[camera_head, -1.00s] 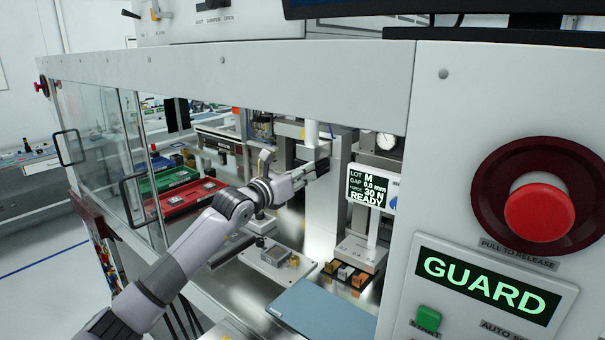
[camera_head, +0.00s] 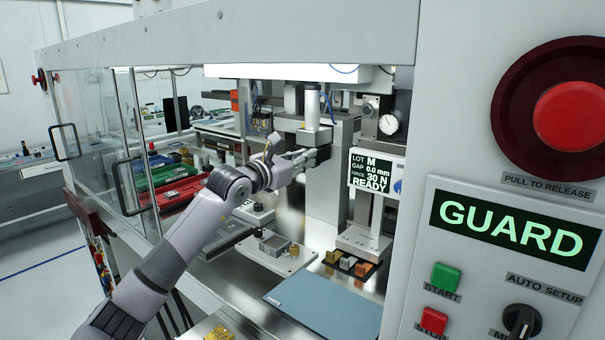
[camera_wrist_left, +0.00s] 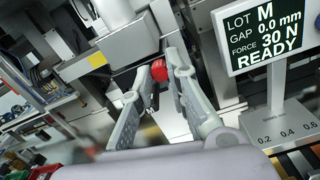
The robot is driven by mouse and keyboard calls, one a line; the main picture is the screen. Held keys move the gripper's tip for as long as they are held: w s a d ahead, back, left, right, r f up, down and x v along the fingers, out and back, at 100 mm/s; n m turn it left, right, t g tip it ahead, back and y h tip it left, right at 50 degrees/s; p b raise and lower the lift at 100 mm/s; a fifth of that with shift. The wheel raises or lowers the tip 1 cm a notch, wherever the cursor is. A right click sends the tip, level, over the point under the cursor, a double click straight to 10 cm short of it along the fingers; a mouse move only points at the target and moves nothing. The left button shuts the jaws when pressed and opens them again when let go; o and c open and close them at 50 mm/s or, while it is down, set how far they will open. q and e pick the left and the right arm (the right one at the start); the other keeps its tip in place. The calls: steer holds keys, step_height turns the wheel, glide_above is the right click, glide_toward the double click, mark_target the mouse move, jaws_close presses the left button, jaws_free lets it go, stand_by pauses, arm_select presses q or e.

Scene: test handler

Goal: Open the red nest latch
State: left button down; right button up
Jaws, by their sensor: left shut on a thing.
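The red nest latch (camera_wrist_left: 159,70) shows in the left wrist view as a small red piece between the tips of my left gripper (camera_wrist_left: 163,72). The fingers are shut on it, with a tip on each side. In the head view my left gripper (camera_head: 318,156) reaches into the machine, at the front of the grey column and below a white cylinder. The latch itself is hidden there behind the fingers. My right gripper is in neither view.
A gauge display reading READY (camera_head: 372,172) stands close right of the gripper. Below are a plate with a metal nest block (camera_head: 273,243), several small blocks (camera_head: 347,263) and a blue-grey mat (camera_head: 325,305). Green and red trays (camera_head: 176,174) lie left. The control panel (camera_head: 510,235) fills the right.

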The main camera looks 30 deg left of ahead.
arm_select(q)
steer(key=shift+m+b, duration=0.3)
steer(key=shift+m, duration=0.3)
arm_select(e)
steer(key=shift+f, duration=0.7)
arm_select(q)
steer(key=c, duration=1.5)
jaws_free()
steer(key=shift+c, duration=0.2)
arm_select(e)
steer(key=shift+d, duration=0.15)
arm_select(q)
steer(key=s, duration=1.2)
steer(key=shift+a, duration=0.45)
